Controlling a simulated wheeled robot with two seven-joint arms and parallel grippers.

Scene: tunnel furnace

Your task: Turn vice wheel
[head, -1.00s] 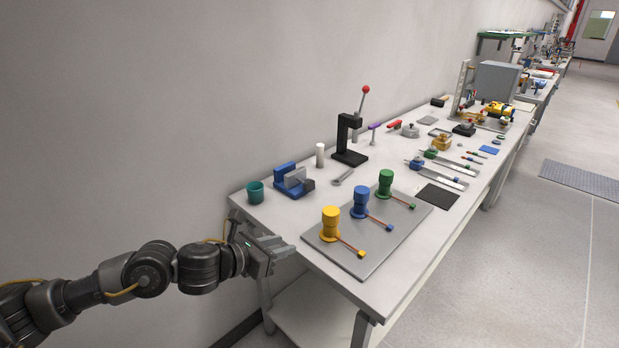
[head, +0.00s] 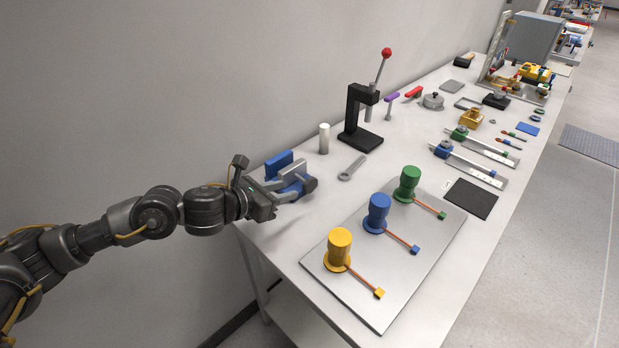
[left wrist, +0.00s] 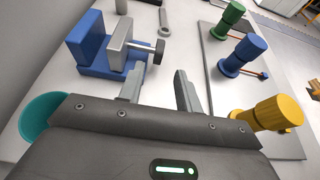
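The vice (head: 283,163) is a small blue block with a grey jaw, on the near left end of the bench. Its dark vice wheel (head: 311,184) sits on its right side. In the left wrist view the vice (left wrist: 92,52) is at upper left, with its wheel and handle (left wrist: 158,50) beyond the fingertips. My left gripper (head: 287,189) is open and empty, low beside the vice, and partly hides it in the head view. In the left wrist view a clear gap shows between its fingers (left wrist: 158,86), and the wheel is ahead of them, apart. My right gripper is not in view.
A grey plate (head: 378,270) with yellow (head: 339,248), blue and green cylinders lies right of the vice. A teal cup (left wrist: 44,113) is close by my left gripper.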

